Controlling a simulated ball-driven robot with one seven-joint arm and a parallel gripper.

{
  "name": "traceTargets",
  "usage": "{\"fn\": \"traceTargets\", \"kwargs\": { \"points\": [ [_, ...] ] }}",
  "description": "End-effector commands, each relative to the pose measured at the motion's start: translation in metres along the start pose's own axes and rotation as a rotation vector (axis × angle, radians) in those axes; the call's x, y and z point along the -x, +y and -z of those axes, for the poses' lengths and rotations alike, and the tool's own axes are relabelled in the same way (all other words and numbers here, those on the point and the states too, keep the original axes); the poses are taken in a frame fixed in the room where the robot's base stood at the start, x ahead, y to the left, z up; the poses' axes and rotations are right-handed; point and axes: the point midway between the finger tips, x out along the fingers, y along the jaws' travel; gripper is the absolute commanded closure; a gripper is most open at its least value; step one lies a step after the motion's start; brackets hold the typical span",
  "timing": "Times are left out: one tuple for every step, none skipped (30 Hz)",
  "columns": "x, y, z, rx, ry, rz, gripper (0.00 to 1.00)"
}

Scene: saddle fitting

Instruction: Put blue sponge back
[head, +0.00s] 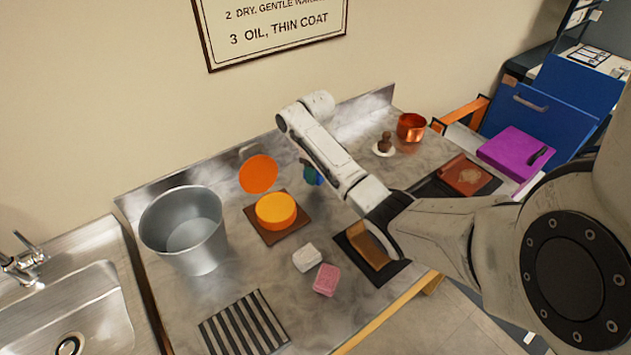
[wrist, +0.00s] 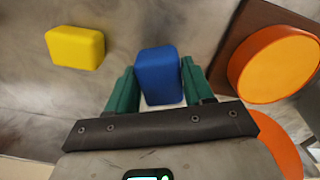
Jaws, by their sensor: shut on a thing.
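My gripper (head: 311,172) has green fingers and is shut on the blue sponge (wrist: 160,76), a small rounded block. The wrist view shows my gripper (wrist: 160,88) with one finger on each side of the sponge. In the head view the sponge is mostly hidden by the fingers and arm. It is over the back part of the counter, right of the orange tin (head: 276,211). I cannot tell how high it is above the counter. A yellow sponge (wrist: 75,47) lies apart to the left in the wrist view.
The orange tin sits on a brown board (head: 262,234), with an orange disc (head: 258,174) behind it. A metal bucket (head: 185,225) stands left. White (head: 307,257) and pink (head: 327,280) blocks and a striped rack (head: 243,322) are at the front. A copper pot (head: 411,127) stands back right.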

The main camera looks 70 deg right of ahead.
Motion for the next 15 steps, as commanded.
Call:
{"fn": "traceTargets", "kwargs": {
  "points": [
    [-0.009,0.0,0.003,0.001,-0.001,-0.002,0.77],
    [-0.013,0.001,0.004,0.001,-0.001,-0.001,0.77],
    [-0.018,0.001,0.003,0.0,-0.001,-0.001,0.77],
    [-0.022,0.001,0.003,-0.001,-0.001,-0.001,0.77],
    [-0.026,0.001,0.003,-0.002,-0.001,-0.001,0.77],
    [-0.03,0.001,0.003,-0.001,0.0,-0.001,0.77],
    [-0.032,0.001,0.003,-0.001,0.0,-0.001,0.77],
    [-0.034,0.001,0.003,-0.001,0.0,-0.001,0.77],
    [-0.036,0.001,0.003,-0.001,0.0,-0.001,0.77],
    [-0.037,0.0,0.003,-0.001,0.0,-0.001,0.77],
    [-0.037,0.0,0.003,0.0,0.0,-0.001,0.77],
    [-0.036,0.0,0.003,0.0,0.0,-0.001,0.77],
    [-0.035,0.0,0.003,0.0,0.0,-0.001,0.77],
    [-0.035,0.0,0.003,0.0,0.0,-0.001,0.77],
    [-0.034,0.0,0.003,0.0,0.0,-0.001,0.77]
  ]
}}
